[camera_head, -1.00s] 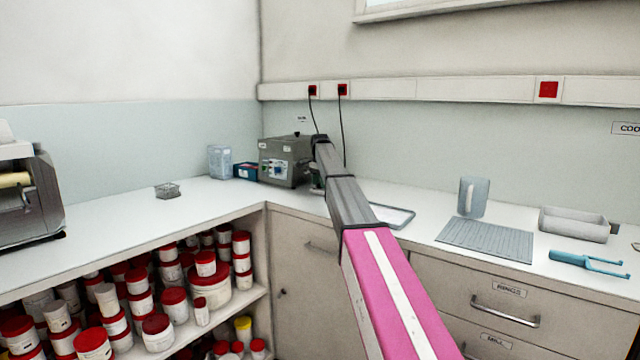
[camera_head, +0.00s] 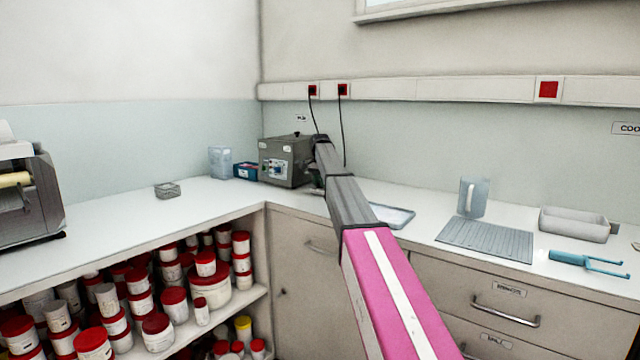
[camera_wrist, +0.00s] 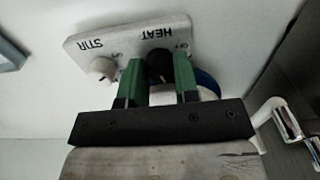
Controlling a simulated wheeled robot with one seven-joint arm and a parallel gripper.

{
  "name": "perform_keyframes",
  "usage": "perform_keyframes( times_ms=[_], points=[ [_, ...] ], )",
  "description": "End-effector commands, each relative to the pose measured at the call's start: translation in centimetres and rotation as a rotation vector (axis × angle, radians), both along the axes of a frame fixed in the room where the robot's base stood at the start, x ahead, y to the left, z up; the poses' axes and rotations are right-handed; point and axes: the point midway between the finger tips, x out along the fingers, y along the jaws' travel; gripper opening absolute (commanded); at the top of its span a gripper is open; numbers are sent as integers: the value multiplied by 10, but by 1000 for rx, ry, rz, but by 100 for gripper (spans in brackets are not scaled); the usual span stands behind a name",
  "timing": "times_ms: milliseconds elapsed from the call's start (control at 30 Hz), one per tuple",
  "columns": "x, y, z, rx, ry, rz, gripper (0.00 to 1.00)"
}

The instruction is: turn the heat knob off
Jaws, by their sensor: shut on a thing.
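The heat knob (camera_wrist: 160,65) is black and round, with a light mark near its lower edge. It sits on a white control panel (camera_wrist: 125,42) below the upside-down word HEAT in the wrist view. My gripper (camera_wrist: 158,66) has two green fingers, one on each side of the heat knob, and is shut on it. The fingers hide the knob's sides, and its exact setting is hard to read. A white stir knob (camera_wrist: 102,68) is on the same panel, just left of the left finger. In the head view my arm hides the panel and the fingertips.
A grey box-shaped device (camera_head: 287,160) stands in the corner, close left of my arm's end. A blue box (camera_head: 245,171) and a clear container (camera_head: 220,161) are left of it. A tray (camera_head: 392,215) lies right of my arm. A jug (camera_head: 473,197) stands further right.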

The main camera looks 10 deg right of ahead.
Motion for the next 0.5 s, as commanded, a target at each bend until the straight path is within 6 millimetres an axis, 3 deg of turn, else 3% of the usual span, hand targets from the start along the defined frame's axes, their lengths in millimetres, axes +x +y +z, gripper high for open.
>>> perform_keyframes(
  times_ms=[500],
  points=[
    [0, 0, 0, 0, 0, 489, 5]
  ],
)
